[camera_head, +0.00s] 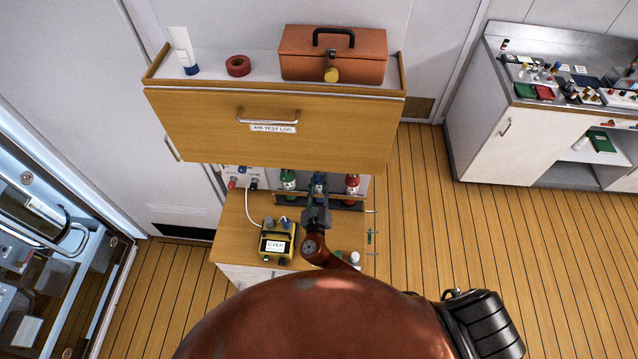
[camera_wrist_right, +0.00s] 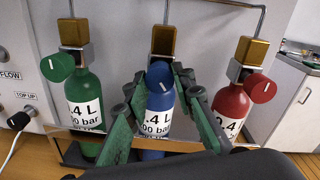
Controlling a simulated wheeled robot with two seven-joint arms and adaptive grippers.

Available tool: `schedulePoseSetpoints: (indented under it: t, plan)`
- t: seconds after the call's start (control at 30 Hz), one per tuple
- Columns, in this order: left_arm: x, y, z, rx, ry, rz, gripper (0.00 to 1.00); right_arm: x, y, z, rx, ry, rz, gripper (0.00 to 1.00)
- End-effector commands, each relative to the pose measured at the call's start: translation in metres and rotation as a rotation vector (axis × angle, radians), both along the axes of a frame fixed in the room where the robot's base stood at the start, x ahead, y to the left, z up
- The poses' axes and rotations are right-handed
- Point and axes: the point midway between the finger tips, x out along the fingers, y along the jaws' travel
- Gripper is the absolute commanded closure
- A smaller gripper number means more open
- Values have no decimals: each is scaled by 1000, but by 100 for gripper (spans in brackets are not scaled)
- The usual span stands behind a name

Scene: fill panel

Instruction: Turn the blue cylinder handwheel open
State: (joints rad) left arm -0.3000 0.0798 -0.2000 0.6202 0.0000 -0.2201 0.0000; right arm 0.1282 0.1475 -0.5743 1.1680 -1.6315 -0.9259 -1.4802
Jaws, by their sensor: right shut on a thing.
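The blue cylinder (camera_wrist_right: 158,122) stands upright in the middle of three gas cylinders, under a brass-coloured valve block. Its blue handwheel (camera_wrist_right: 158,75) faces the wrist camera and bears a short white mark, slightly tilted. My right gripper (camera_wrist_right: 161,80) has its green fingers on either side of this handwheel and is shut on it. In the head view the right gripper (camera_head: 318,205) reaches over the bench to the blue cylinder (camera_head: 319,181) and hides its lower part. My left gripper is not in view.
A green cylinder (camera_wrist_right: 85,105) and a red cylinder (camera_wrist_right: 231,108) stand close on either side, with their own handwheels. A yellow meter (camera_head: 277,241) sits on the bench left of my arm. A wooden drawer front (camera_head: 200,120) overhangs the cylinders. A red toolbox (camera_head: 300,60) stands above it.

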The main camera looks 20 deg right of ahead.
Motion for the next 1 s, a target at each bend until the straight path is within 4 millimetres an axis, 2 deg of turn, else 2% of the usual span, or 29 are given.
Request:
schedulePoseSetpoints:
  t: [0.37,0.4,0.6,0.87,1.0]
  plan:
    - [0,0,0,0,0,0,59,-1,0,-4,-3,7,1,100]
    - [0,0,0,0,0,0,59,-2,0,-4,-1,8,1,75]
    - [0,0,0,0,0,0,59,-1,0,-2,-2,4,0,61]
    - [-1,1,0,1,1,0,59,-1,0,-1,-1,3,0,59]
    - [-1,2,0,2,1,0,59,-7,3,-1,-1,3,0,59]
